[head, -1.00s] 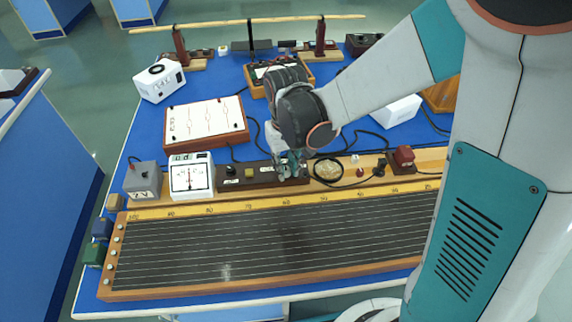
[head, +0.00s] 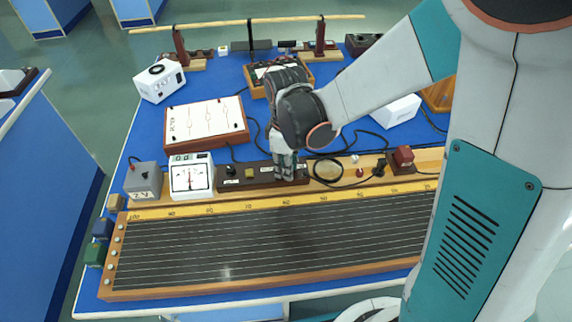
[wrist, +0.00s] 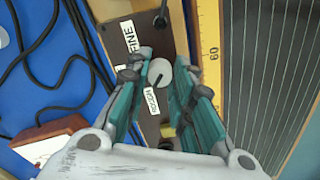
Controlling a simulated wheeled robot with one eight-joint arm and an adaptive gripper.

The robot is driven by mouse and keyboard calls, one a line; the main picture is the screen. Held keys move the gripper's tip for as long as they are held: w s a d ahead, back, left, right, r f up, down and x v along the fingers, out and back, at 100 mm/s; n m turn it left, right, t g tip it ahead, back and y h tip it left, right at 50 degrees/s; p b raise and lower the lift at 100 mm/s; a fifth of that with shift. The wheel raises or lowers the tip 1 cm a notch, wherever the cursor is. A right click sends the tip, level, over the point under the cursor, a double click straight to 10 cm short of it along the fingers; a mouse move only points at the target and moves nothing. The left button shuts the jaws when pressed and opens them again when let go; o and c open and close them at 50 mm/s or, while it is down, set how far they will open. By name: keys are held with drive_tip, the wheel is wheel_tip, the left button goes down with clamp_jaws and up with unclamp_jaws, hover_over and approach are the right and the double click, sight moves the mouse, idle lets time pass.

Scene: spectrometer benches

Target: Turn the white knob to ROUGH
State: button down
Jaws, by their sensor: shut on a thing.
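The white knob (wrist: 160,72) is round with a dark pointer line on its face. It sits on a dark brown box (head: 246,175), between my fingers in the wrist view. The line points toward the lower left of that picture, roughly at the white ROUGH label (wrist: 152,100). A FINE label (wrist: 130,36) is at the upper left of the knob, and another label between them is partly hidden by a finger. My gripper (wrist: 164,60) is shut on the knob. In the head view my gripper (head: 285,177) hides the knob at the box's right end.
A long wire board (head: 250,245) with a scale lies in front of the box. A white meter (head: 191,178) stands left of it. A black cable coil (head: 328,171) and a dark red block (head: 403,157) are on the right. Loose cables lie behind.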

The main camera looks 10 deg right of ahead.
drive_tip(key=shift+n, duration=0.9)
drive_tip(key=c, duration=1.4)
unclamp_jaws()
drive_tip(key=shift+o, duration=0.2)
wheel_tip(320, 180, up, 12)
drive_tip(key=shift+s, duration=0.1)
